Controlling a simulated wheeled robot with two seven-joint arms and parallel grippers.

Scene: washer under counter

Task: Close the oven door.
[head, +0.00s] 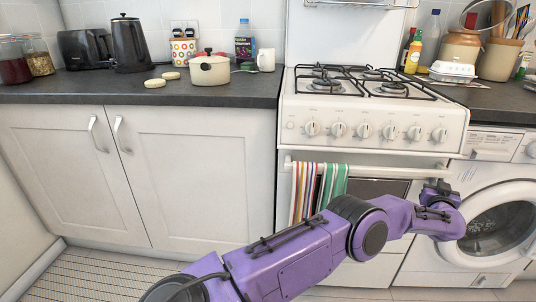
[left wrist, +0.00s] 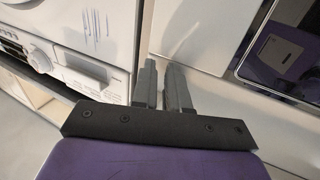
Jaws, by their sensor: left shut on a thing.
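The white oven door (head: 388,225) stands upright under the hob's knobs in the head view. It looks shut or nearly shut; I cannot tell whether a small gap remains. Its white bar handle (head: 385,166) runs along the top, with a striped towel (head: 304,190) hanging over the left part. My left gripper (head: 438,186) is at the handle's right end, with its arm across the front of the door. In the left wrist view its two grey fingers (left wrist: 163,85) are close together at the door's top corner; the grip itself is mostly hidden. My right gripper is out of view.
A washing machine (head: 498,222) stands just right of the oven, close to my left gripper; its panel shows in the left wrist view (left wrist: 85,65). White cupboards (head: 195,180) are to the left. Pots and jars stand on the counter (head: 120,92). Some floor (head: 105,275) is clear.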

